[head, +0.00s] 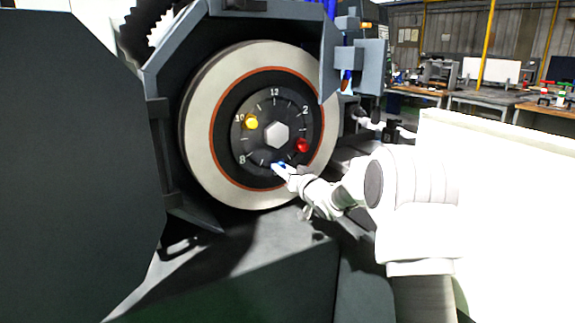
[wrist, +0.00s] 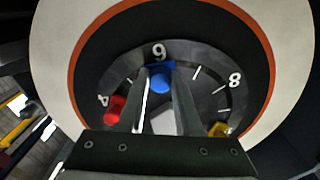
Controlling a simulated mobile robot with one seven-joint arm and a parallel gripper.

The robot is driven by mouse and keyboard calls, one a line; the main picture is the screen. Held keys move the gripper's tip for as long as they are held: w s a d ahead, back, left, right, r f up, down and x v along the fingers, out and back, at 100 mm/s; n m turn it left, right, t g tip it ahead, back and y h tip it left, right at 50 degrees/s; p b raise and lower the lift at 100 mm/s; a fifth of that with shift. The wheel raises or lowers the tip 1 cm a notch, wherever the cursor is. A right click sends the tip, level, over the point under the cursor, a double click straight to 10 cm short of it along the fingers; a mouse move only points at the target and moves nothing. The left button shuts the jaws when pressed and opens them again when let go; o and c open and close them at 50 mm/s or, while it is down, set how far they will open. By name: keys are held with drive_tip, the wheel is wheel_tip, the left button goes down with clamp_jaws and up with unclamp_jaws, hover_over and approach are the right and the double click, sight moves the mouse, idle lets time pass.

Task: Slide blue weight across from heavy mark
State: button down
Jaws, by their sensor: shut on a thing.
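The blue weight (head: 281,164) sits at the bottom of the numbered dial on the wheel's face. In the wrist view the blue weight (wrist: 160,83) lies just below the 6 mark, between my two fingers. My gripper (head: 278,168) reaches in from the lower right and is shut on it; the gripper (wrist: 159,76) also fills the middle of the wrist view. The red weight (head: 302,145) sits near the 4 mark. The yellow weight (head: 251,122) sits near the 10 mark. I cannot make out a separate heavy mark on the dial.
The hex hub (head: 277,134) stands at the dial's centre. The pale grinding wheel (head: 203,125) surrounds the dial, inside a grey guard (head: 158,125). A dark machine panel (head: 75,150) takes up the left. Workbenches (head: 490,100) stand far off at the right.

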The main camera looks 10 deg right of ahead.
drive_tip(key=shift+s+a+m, duration=0.1)
drive_tip(key=shift+a+m, duration=0.1)
drive_tip(key=shift+m, duration=0.1)
drive_tip(key=c, duration=0.6)
unclamp_jaws()
drive_tip(key=shift+s, duration=0.1)
drive_tip(key=p+v, duration=0.2)
drive_tip(key=v, duration=1.5)
drive_tip(key=shift+s+d, duration=0.1)
drive_tip(key=shift+d, duration=0.05)
